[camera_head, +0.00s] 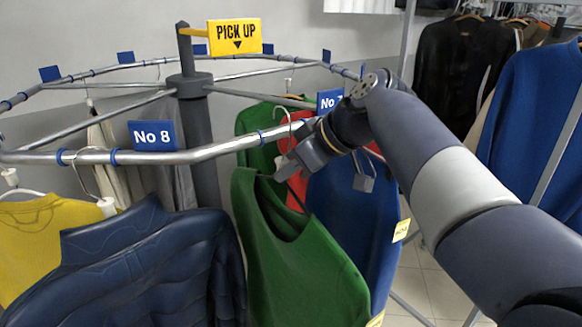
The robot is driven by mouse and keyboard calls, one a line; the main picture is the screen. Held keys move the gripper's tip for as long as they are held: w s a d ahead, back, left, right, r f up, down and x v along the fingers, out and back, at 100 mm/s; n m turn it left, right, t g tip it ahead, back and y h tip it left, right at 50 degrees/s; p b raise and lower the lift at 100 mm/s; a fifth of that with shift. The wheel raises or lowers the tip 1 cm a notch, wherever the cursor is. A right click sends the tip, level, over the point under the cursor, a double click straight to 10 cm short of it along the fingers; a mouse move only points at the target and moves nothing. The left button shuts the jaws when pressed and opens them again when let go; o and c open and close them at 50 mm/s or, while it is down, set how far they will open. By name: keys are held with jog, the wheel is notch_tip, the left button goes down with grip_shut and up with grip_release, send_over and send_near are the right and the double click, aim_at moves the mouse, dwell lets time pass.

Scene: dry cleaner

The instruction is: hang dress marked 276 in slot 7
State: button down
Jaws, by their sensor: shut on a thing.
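A sleeveless green garment (290,265) hangs just below my gripper (283,170), in front of the carousel rail. The gripper is shut at its neckline, apparently on its hanger; the arm hides part of the hold. A white hook (282,116) rises beside the rail above it; I cannot tell whether it rests on the rail. A pale yellow tag (376,320) shows at the garment's lower right edge, its number unreadable. The blue No 7 sign (330,99) stands on the rail, partly hidden by my arm. The No 8 sign (152,136) is farther left.
A blue garment (350,225) with a yellow tag (401,230) hangs close right of the green one. A dark blue padded jacket (150,265) and a yellow top (40,235) hang left. A red garment (298,165) and another green one are behind. More clothes hang at right.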

jog(key=shift+f+b, duration=1.05)
jog(key=shift+f, duration=0.2)
jog(key=shift+f, duration=0.15)
dwell(0.4)
jog(key=c, duration=1.3)
grip_release()
jog(key=shift+f, duration=0.1)
jog(key=shift+o, duration=0.2)
jog(key=b+v, duration=0.1)
jog(key=v, duration=1)
jog(key=shift+b, duration=0.4)
jog(key=s+d+b, duration=0.1)
jog(key=s+d, duration=0.7)
jog(key=s, duration=0.5)
jog(key=shift+d, duration=0.4)
